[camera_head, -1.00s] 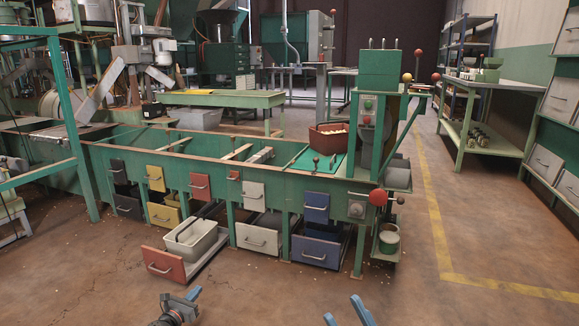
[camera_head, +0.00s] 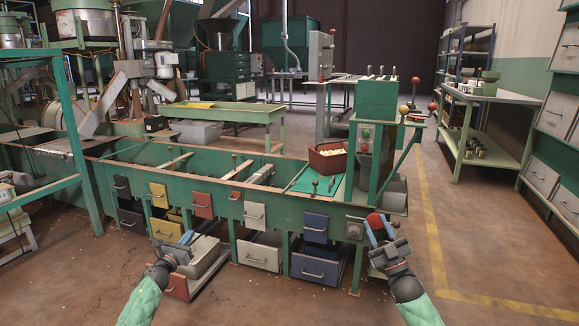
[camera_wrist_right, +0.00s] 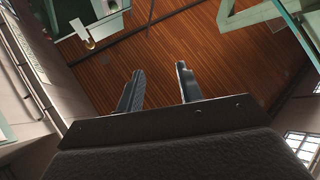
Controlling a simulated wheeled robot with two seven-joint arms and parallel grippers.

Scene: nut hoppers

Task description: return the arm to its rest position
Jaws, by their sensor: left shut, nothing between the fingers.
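My left gripper (camera_head: 187,238) is raised in front of the green hopper bench, shut and empty. Its arm comes up from the bottom left. Behind it a lower drawer with a red front (camera_head: 178,288) stands pulled out with a grey bin (camera_head: 207,258) in it, partly hidden by the gripper and wrist. My right gripper (camera_head: 378,228) is raised at the bench's right end, fingers up, with nothing seen between them. In the right wrist view its two fingers (camera_wrist_right: 160,85) stand apart against the brown ceiling.
The green bench (camera_head: 270,205) has several coloured drawers along its front. A red knob (camera_head: 375,220) shows right behind my right gripper; I cannot tell whether they touch. A red-brown box (camera_head: 327,158) with pale contents sits on top. The floor (camera_head: 290,308) between my arms is clear.

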